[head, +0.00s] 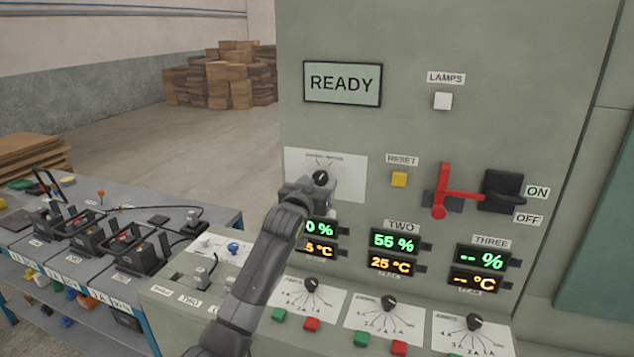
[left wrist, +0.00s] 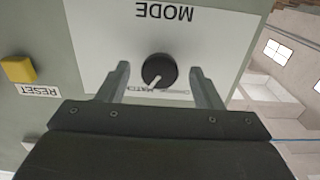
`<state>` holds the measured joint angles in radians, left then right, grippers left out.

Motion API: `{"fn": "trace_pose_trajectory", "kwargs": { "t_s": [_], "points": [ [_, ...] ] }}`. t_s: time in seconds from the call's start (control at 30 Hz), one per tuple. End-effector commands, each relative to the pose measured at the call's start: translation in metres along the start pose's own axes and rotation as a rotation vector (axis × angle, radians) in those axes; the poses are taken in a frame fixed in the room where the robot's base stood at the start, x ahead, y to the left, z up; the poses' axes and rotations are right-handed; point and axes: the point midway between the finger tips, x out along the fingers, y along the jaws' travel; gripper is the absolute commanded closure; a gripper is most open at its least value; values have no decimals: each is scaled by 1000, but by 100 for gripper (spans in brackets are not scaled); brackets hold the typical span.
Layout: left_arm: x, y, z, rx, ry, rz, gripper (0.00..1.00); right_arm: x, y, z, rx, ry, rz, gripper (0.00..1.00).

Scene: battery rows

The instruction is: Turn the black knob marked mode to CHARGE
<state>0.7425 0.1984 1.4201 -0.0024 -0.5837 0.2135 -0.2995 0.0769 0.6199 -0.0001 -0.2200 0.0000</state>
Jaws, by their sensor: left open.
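The black mode knob (left wrist: 159,70) sits on a white plate (left wrist: 105,40) marked MODE, upside down in the left wrist view. Its white pointer line aims down and slightly left in that view, toward small lettering partly hidden by my gripper. In the head view the knob (head: 321,178) shows just above my left gripper (head: 318,183). My left gripper is open, with one finger on each side of the knob and a visible gap on both sides. It also shows in the left wrist view (left wrist: 159,74). My right gripper is not in view.
A yellow RESET button (head: 399,179) and a red lever (head: 441,190) are right of the knob. Displays (head: 394,240) and several small selector knobs (head: 389,303) lie below. A bench with black battery units (head: 130,245) stands at left.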

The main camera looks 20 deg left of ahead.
Motion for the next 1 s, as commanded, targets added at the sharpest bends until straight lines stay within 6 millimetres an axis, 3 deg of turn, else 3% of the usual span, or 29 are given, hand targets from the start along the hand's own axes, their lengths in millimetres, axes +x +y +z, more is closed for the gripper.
{"fn": "trace_pose_trajectory", "kwargs": {
  "t_s": [0.37, 0.7, 1.0],
  "points": [
    [3, 0, 0, 0, 0, 0, 40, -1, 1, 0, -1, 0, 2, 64],
    [3, 0, 0, 0, 0, 0, 85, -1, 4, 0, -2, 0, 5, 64],
    [3, 0, 0, -36, -1, 0, 85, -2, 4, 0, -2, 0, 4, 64]
  ]
}}
